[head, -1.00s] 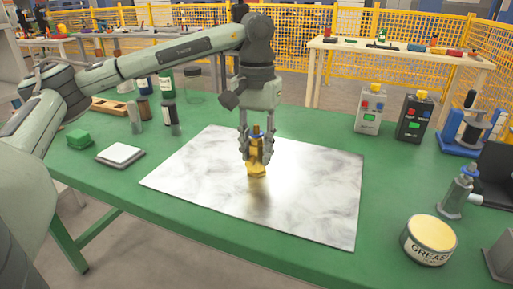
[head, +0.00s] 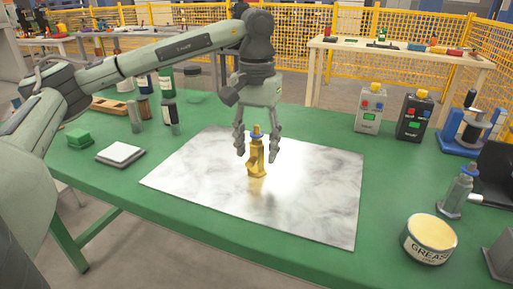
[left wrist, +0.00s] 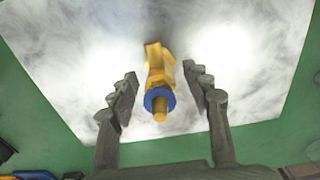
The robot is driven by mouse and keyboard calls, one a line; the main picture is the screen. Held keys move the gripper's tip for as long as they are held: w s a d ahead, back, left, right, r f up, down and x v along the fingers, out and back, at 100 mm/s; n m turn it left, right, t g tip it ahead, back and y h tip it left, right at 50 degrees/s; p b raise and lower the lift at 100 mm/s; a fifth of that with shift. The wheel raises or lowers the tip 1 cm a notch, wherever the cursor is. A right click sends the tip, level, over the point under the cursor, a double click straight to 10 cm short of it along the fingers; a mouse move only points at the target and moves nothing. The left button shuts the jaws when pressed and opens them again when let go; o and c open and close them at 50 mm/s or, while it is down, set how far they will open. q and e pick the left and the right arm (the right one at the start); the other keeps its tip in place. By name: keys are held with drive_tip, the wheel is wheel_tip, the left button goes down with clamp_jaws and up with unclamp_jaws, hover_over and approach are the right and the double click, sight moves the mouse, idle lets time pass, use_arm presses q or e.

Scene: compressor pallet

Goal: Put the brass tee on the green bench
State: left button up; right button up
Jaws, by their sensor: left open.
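The brass tee (head: 256,158), yellow with a blue ring near its top, stands upright on the white marbled sheet (head: 320,190) that lies on the green bench (head: 390,180). My left gripper (head: 257,157) is open above and around the tee's upper part, one finger on each side, with gaps. In the left wrist view the tee (left wrist: 159,75) sits between the spread fingers (left wrist: 164,97) and touches neither. My right gripper is in no view.
A grease tin (head: 430,238), a grey valve-like part (head: 457,193) and two control boxes (head: 370,108) stand to the right. A scale (head: 121,154), a green block (head: 79,138) and several bottles (head: 166,100) stand to the left. Bare green bench surrounds the sheet.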

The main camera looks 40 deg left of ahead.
use_arm(q)
wheel_tip(320, 180, up, 8)
drive_tip(key=shift+f, duration=0.15)
wheel_tip(320, 180, up, 4)
drive_tip(key=shift+f+p, duration=0.25)
drive_tip(key=shift+p, duration=0.5)
drive_tip(key=shift+r, duration=0.2)
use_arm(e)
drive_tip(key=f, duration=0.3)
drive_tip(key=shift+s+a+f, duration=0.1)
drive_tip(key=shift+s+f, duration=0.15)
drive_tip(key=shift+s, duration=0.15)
